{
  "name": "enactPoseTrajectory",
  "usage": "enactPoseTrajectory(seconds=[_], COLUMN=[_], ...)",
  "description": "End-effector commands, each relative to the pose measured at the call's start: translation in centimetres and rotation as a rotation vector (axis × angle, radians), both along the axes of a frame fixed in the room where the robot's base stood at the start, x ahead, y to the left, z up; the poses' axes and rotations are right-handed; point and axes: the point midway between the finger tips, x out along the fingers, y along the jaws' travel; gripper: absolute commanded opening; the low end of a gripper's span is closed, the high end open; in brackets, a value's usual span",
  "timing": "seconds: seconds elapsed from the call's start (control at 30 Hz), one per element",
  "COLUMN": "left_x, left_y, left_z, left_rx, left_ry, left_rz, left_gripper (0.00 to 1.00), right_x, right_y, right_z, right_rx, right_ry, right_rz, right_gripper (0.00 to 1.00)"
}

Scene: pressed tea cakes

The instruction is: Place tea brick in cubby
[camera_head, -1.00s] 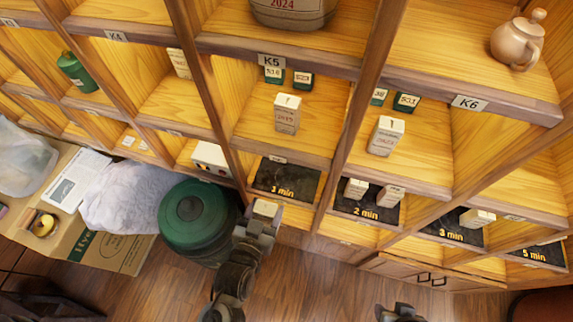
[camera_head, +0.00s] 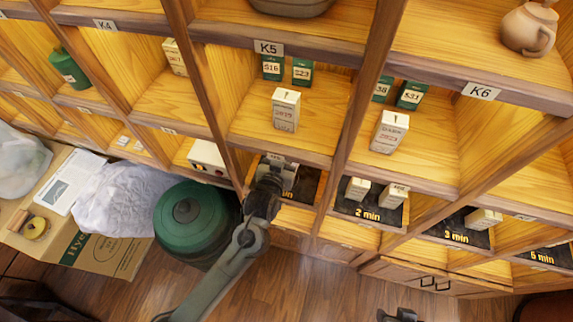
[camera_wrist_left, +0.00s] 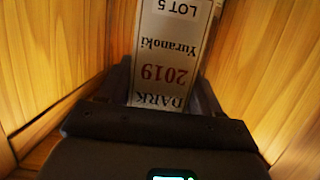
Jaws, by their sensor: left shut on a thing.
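My left gripper (camera_head: 278,168) is inside the cubby with the 1 min mat (camera_head: 308,184), below the K5 shelf. It is shut on a white tea brick (camera_wrist_left: 168,50), whose label reads Yuranoki, 2019, DARK, LOT 5 upside down in the left wrist view. The wooden cubby walls (camera_wrist_left: 60,50) stand on both sides of it. The gripper mostly hides the brick and the mat lettering in the head view, so I cannot tell whether the brick touches the floor. My right gripper (camera_head: 398,315) is partly visible at the bottom edge; its jaws are unclear.
Two white bricks (camera_head: 393,194) stand in the 2 min cubby, and another (camera_head: 484,219) is in the 3 min cubby. A 2019 brick (camera_head: 285,109) stands on the K5 shelf above. A green canister (camera_head: 192,218) and a cardboard box (camera_head: 115,255) are at left.

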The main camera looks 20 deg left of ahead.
Motion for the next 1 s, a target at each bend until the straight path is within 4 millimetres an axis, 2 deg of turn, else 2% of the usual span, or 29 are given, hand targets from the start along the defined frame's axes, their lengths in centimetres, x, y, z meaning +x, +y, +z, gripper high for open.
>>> enactPoseTrajectory(seconds=[0.07, 0.1, 0.17, 0.47, 0.73, 1.0], left_x=[1.5, 1.3, 1.2, 1.2, 1.1, 1.5], left_y=[0.1, 0.1, 0.1, 0.1, 0.1, 0.1], left_z=[0.1, -1.1, -1.9, -3.4, -6.6, -7.0], left_rx=[0.000, 0.000, 0.000, 0.000, 0.001, 0.000], left_ry=[-0.002, 0.003, 0.004, 0.000, 0.002, 0.000], left_rz=[-0.001, -0.001, -0.001, -0.001, -0.001, -0.001], left_gripper=[0.29, 0.29, 0.29, 0.29, 0.29, 0.29], right_x=[0.0, 0.0, 0.0, 0.0, 0.0, -0.1], right_y=[0.0, 0.0, 0.0, 0.0, -0.2, -0.2], right_z=[-0.3, -0.6, -0.7, -1.0, -1.8, -2.0], right_rx=[0.000, 0.000, 0.000, -0.002, -0.009, -0.009], right_ry=[0.000, 0.001, 0.000, 0.002, 0.002, 0.003], right_rz=[0.000, 0.000, 0.000, 0.002, 0.006, 0.006], right_gripper=[0.43, 0.43, 0.43, 0.43, 0.43, 0.43])
